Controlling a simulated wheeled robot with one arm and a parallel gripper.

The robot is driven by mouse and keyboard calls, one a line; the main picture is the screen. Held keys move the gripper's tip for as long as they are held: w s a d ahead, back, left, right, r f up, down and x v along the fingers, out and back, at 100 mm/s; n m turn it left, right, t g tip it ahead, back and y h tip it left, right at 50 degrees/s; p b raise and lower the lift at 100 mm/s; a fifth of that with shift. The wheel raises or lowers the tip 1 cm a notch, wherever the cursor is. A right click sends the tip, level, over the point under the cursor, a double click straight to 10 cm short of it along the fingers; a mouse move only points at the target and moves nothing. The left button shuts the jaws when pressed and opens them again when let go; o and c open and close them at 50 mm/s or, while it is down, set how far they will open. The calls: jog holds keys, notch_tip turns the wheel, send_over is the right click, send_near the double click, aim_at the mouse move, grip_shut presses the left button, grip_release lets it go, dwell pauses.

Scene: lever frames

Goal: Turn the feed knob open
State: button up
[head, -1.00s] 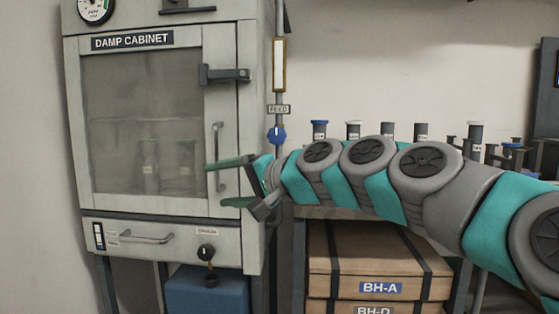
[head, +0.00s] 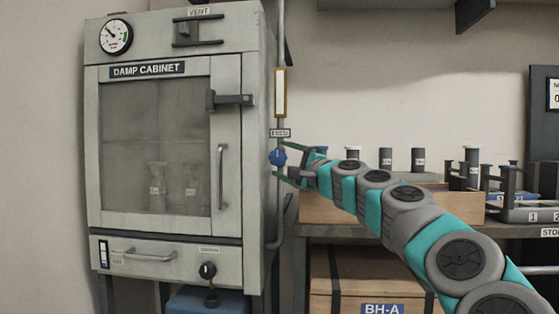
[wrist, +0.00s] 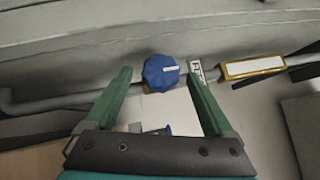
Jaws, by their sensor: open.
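The feed knob (head: 278,157) is a blue faceted knob on the thin grey pipe to the right of the damp cabinet, just below the FEED label (head: 280,133). In the wrist view the blue knob (wrist: 160,72) shows a white mark on its face and lies ahead of the fingers, between their lines. My gripper (head: 281,160) is open and empty, with its green fingers close to the knob in the head view. In the wrist view my gripper (wrist: 160,85) has its fingers spread to either side of the knob. I cannot tell whether they touch it.
The damp cabinet (head: 233,130) stands to the left, with a door handle (head: 222,177) and latch (head: 229,100). A sight glass (head: 280,92) sits on the pipe above the label. A wooden box (head: 318,208) and several dark bottles stand right, near my arm.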

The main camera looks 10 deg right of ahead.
jog(key=shift+x, duration=1.05)
jog(key=shift+c, duration=0.3)
jog(key=c, duration=1.3)
jog(key=shift+r, duration=0.1)
